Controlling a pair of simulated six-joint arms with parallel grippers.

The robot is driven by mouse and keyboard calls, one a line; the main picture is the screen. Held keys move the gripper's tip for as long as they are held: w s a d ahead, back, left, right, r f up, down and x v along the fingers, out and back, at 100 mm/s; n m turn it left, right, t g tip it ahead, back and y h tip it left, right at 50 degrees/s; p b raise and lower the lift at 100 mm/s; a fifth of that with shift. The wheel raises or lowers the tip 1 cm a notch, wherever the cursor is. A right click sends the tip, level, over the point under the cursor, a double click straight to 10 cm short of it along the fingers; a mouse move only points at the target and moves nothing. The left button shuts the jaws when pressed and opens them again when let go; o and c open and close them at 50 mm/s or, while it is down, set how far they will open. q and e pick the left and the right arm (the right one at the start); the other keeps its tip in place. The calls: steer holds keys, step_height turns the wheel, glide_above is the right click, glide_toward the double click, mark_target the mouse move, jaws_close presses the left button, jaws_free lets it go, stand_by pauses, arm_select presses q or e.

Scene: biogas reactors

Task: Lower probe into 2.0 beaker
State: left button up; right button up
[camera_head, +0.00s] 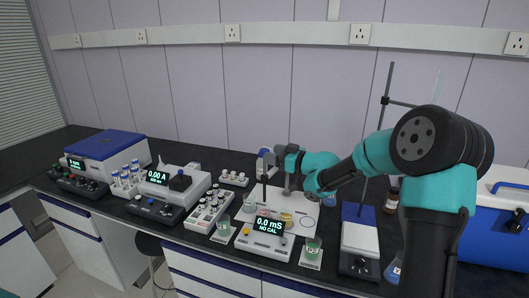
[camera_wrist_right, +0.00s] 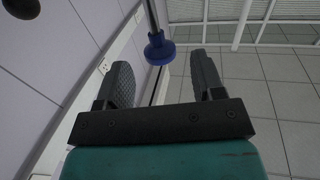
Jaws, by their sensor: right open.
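My right gripper (camera_head: 272,158) is open above the white board (camera_head: 262,209) behind the meter. In the right wrist view its two fingers (camera_wrist_right: 163,82) stand apart with nothing between them. A thin rod with a blue collar, which looks like the probe (camera_wrist_right: 159,48), is just beyond the fingertips, apart from both. In the head view its blue part (camera_head: 265,151) shows by the gripper. The meter (camera_head: 267,226) reads 0.0 mS, NO CAL. Small beakers stand near it, one at its left (camera_head: 222,232) and one at its right (camera_head: 312,250). I cannot read which is 2.0. My left gripper is out of view.
A vial rack (camera_head: 209,210) and a power unit (camera_head: 173,184) stand left of the meter. A stirrer with a tall stand (camera_head: 360,240) and a blue cooler (camera_head: 497,218) are at the right. The board area is crowded; the bench behind is clearer.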

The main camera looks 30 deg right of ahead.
mark_target(265, 149)
steer(key=shift+x, duration=2.05)
steer(key=shift+c, duration=0.2)
jaws_close()
